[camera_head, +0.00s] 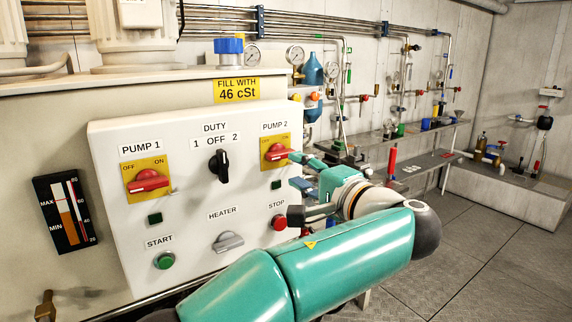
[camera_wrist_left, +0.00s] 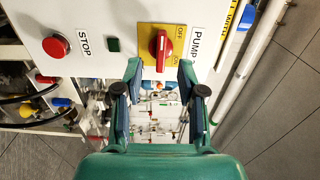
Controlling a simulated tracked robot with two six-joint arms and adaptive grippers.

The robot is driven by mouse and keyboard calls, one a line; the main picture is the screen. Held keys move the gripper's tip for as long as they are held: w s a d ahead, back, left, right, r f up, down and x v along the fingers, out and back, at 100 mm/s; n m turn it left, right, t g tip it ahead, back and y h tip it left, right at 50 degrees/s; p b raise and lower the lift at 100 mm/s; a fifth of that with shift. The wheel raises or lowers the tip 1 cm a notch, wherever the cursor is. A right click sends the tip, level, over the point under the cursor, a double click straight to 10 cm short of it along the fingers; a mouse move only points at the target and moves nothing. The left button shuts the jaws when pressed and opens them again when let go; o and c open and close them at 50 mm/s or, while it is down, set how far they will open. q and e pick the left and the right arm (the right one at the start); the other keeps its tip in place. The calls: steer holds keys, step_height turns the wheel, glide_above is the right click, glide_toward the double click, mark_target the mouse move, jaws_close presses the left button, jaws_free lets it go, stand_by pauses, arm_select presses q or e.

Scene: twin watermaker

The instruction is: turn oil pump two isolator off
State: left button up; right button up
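The pump 2 isolator (camera_head: 276,152) is a red handle on a yellow OFF/ON plate, under the PUMP 2 label on the white panel. Its handle lies roughly level, along the label's text. In the wrist view the red handle (camera_wrist_left: 161,48) appears just ahead of the gap between my fingers. My left gripper (camera_head: 301,172) is open and empty, just right of the isolator; its two fingers also show in the wrist view (camera_wrist_left: 159,78). I see no clear contact with the handle. My right gripper is not in view.
The panel (camera_head: 185,215) also has the pump 1 isolator (camera_head: 147,181), a black duty selector (camera_head: 219,165), a grey heater switch (camera_head: 228,241), a green start button (camera_head: 164,261) and a red stop button (camera_head: 280,222) near my left gripper. The floor (camera_head: 480,260) at right is clear.

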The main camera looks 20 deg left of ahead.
arm_select(q)
steer(key=v, duration=0.4)
steer(key=shift+s, duration=0.1)
steer(key=shift+f, duration=0.1)
